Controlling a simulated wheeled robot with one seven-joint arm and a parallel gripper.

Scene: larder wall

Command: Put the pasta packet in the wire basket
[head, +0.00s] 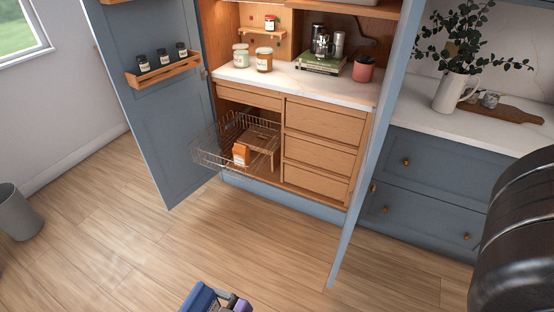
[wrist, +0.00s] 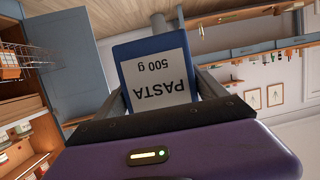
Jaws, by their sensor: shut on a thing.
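The pasta packet (wrist: 156,72) is blue with a white label reading PASTA 500 g, upside down in the wrist view. My gripper (wrist: 162,92) is shut on it, with one finger at each side. In the head view the packet (head: 203,298) and my gripper (head: 232,304) show at the bottom edge, in front of the larder and well apart from it. The wire basket (head: 207,158) is pulled out at the left of the lower larder. It also shows at the left edge of the wrist view (wrist: 28,54).
An orange packet (head: 241,154) stands at the basket's right part. A wooden stand (head: 262,139) is beside it. The blue larder doors (head: 160,130) are open on both sides. A grey bin (head: 18,212) stands far left. The wooden floor (head: 150,235) before the larder is clear.

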